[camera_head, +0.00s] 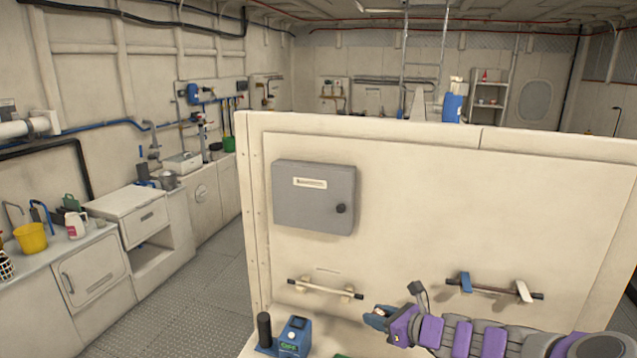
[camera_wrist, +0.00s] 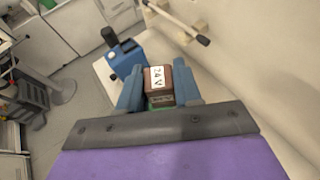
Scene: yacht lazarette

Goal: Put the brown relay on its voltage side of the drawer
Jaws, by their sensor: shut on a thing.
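The brown relay (camera_wrist: 160,91) is between the two blue fingers of my gripper (camera_wrist: 158,84) in the wrist view. It is a small block with a white label that seems to read 24 V, and a greenish lower part. My gripper is shut on it. In the head view my gripper (camera_head: 379,317) is in front of the upright white panel, right of the blue device; the relay cannot be made out there. A white cabinet with a drawer-like front (camera_head: 146,217) stands at the left; I cannot tell whether it is the task's drawer, and no voltage markings show.
A blue device with a small screen (camera_head: 294,337) and a black cylinder (camera_head: 264,330) stand on a white surface below the panel. A grey box (camera_head: 314,197) and two rails (camera_head: 325,288) are on the panel. The floor (camera_head: 185,290) at left is clear.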

